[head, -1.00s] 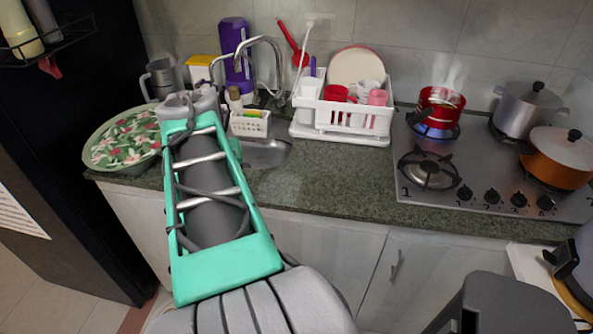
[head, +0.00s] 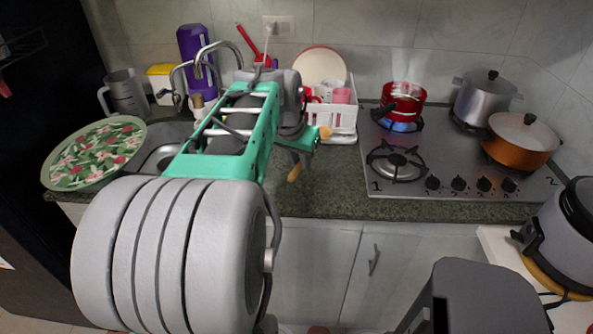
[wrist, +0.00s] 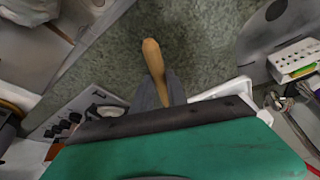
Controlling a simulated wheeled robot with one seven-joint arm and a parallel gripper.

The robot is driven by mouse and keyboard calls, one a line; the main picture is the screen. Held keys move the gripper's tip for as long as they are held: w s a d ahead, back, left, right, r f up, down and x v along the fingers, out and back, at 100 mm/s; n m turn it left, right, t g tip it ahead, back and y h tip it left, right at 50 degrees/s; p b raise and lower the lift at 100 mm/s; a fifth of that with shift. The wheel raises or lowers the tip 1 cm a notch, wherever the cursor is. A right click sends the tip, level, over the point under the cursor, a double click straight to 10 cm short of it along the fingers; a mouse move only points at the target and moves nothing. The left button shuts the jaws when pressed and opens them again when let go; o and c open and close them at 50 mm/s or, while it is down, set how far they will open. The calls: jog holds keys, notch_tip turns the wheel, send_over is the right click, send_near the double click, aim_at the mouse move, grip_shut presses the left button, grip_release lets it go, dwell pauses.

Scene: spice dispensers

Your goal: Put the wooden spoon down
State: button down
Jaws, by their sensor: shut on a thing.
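The wooden spoon shows in the wrist view as a light-brown handle (wrist: 152,58) sticking out beyond my dark gripper fingers (wrist: 158,92). My gripper is shut on it, and the green body of my gripper hides much of the spoon. In the head view a tan tip of the spoon (head: 295,172) hangs below my gripper (head: 299,157), over the front part of the green granite counter (head: 335,185). The spoon looks tilted. I cannot tell whether it touches the counter.
The dish rack (head: 345,118) stands behind my gripper. To the right is the gas stove (head: 440,165) with a steaming red pot (head: 403,103) over a lit flame. A floral tray (head: 97,153) is at the left by the sink (head: 165,150). Counter is clear between gripper and stove.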

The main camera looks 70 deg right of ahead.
send_over(298, 180)
jog(key=a, duration=0.2)
jog(key=f, duration=0.4)
jog(key=shift+d, duration=0.2)
jog(key=f, duration=0.3)
jog(key=shift+w+d+f+p, duration=0.15)
jog(key=shift+d+f+p, duration=0.05)
jog(key=shift+f+p, duration=0.15)
jog(key=shift+f, duration=0.2)
jog(key=c, duration=1.3)
grip_release()
jog(key=shift+r, duration=0.1)
